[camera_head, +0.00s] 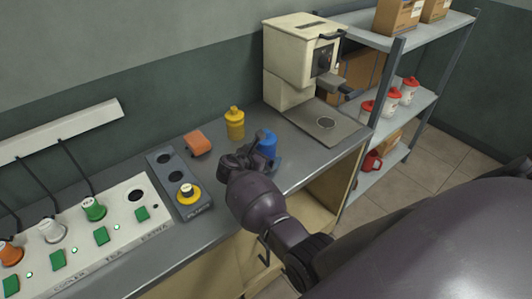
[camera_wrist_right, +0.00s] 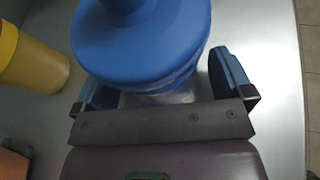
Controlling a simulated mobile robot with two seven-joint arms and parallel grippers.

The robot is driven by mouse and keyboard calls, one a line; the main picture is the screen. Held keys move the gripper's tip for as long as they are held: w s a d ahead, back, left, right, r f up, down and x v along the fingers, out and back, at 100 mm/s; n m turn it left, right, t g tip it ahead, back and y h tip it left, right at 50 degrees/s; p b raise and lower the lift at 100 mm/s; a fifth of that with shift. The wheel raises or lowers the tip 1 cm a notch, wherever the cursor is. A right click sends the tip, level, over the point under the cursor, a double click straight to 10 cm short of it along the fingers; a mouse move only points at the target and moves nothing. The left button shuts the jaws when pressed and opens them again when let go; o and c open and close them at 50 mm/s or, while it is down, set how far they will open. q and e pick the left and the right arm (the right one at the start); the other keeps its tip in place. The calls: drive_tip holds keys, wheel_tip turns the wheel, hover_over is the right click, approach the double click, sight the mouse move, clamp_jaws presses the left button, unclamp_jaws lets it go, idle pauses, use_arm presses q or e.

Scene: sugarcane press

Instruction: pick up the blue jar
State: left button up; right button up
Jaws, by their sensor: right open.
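The blue jar (camera_head: 267,143) stands on the grey counter, near its front edge, in the head view. In the right wrist view the blue jar (camera_wrist_right: 142,45) fills the upper middle. My right gripper (camera_head: 243,157) is at the jar's left side in the head view. In the right wrist view my right gripper (camera_wrist_right: 165,85) is open, with one finger on each side of the jar's lower part. Whether the fingers touch the jar cannot be told. My left gripper is not in view.
A yellow jar (camera_head: 235,124) stands left of the blue jar, and an orange object (camera_head: 198,143) lies farther left. A cream press machine (camera_head: 295,55) stands behind. A control panel (camera_head: 100,235) with switches is at left. Shelves (camera_head: 410,100) with red-lidded containers are at right.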

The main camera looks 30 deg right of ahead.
drive_tip(key=c, duration=1)
drive_tip(key=shift+r, duration=0.1)
drive_tip(key=shift+c, duration=0.7)
